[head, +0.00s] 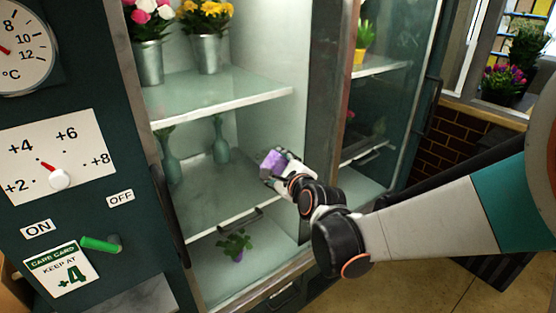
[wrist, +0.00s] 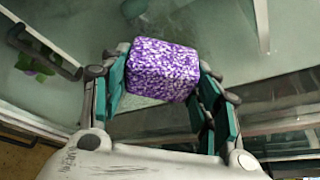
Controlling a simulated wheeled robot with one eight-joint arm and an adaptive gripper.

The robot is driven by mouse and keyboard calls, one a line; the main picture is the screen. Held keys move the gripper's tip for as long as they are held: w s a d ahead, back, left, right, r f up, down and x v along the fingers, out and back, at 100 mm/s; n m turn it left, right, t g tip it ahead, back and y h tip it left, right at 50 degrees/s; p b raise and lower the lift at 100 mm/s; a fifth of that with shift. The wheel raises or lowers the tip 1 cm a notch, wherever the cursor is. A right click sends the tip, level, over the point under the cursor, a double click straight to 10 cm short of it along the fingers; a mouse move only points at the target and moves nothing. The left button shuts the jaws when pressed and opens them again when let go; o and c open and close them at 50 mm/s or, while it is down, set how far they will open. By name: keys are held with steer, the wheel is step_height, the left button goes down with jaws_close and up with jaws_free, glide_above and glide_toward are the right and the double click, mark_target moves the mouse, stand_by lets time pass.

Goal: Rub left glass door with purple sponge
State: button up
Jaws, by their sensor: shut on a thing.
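My gripper (head: 277,166) is shut on the purple sponge (head: 272,160), a speckled purple-and-white block. The wrist view shows the sponge (wrist: 163,68) between the teal-padded fingers of my gripper (wrist: 163,90). In the head view the sponge is in front of the left glass door (head: 262,130), near its right side and around mid-height. In the wrist view the pale glass lies behind and around the sponge. I cannot tell whether the sponge touches the glass.
Behind the glass are shelves with metal flower buckets (head: 149,62), a green vase (head: 220,140) and a small plant (head: 235,243). A green lever (head: 100,244) and a care card (head: 62,270) are at left. The right door (head: 390,100) is beside my arm.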

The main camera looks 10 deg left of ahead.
steer(key=w+d, duration=0.4)
steer(key=w, duration=0.1)
steer(key=shift+w+d+b, duration=0.15)
steer(key=shift+d+b, duration=0.05)
steer(key=shift+b, duration=0.15)
stand_by(0.3)
